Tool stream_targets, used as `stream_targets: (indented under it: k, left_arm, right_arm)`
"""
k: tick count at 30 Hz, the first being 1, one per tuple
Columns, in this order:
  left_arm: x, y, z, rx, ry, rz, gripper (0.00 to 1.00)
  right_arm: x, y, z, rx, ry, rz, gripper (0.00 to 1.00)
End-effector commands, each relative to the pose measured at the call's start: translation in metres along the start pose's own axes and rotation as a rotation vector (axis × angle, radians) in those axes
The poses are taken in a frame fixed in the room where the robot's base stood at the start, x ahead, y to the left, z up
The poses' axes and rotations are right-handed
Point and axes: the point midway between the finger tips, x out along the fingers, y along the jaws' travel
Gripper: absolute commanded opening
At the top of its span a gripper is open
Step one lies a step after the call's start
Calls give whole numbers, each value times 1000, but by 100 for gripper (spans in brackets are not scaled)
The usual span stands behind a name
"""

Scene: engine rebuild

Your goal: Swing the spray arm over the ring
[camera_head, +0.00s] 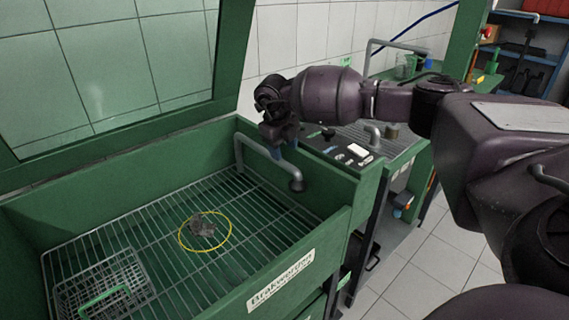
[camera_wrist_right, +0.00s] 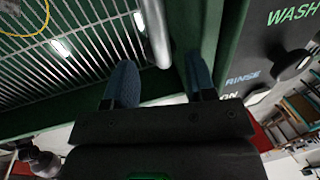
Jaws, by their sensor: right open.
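The spray arm (camera_head: 268,160) is a grey bent pipe at the back right corner of the green wash basin, its nozzle end pointing down at the right. The yellow ring (camera_head: 181,240) lies on the wire grid, around a small dark grey part (camera_head: 202,226). The spray arm is to the right of and behind the ring. My right gripper (camera_head: 284,143) is above the basin's right wall, close to the spray arm. In the right wrist view the blue fingers are apart and the pipe (camera_wrist_right: 154,30) shows between and beyond them; I cannot tell whether they touch.
The basin wall (camera_head: 335,232) rises around the wire grid. A wire basket with a green handle (camera_head: 104,300) sits at front left. A raised glazed lid (camera_head: 110,80) stands behind. A panel labelled WASH and RINSE (camera_wrist_right: 280,50) is beside the gripper.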

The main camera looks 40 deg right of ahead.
Motion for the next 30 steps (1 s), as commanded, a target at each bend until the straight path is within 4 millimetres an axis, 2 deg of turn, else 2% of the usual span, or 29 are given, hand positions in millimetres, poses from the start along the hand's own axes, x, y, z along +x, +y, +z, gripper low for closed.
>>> stream_targets:
  k: [1, 3, 9, 15, 23, 30]
  left_arm:
    - [1, 0, 3, 0, -5, 1, 43]
    - [2, 1, 4, 0, -6, 1, 43]
    - [5, 0, 4, 4, -4, 2, 43]
    - [6, -2, 0, 13, 6, 4, 43]
    - [6, -3, -3, 18, 11, 4, 43]
    - [6, -2, 2, 13, 2, 2, 43]
  right_arm:
    - [13, 1, 0, -1, 5, 1, 51]
    - [24, 1, 0, -1, 6, 1, 51]
    - [47, 1, 0, -2, 3, 2, 51]
    - [55, 1, 0, -2, 0, 1, 51]
    - [55, 1, 0, -1, -1, 1, 51]
    - [55, 1, 0, -1, -1, 2, 15]
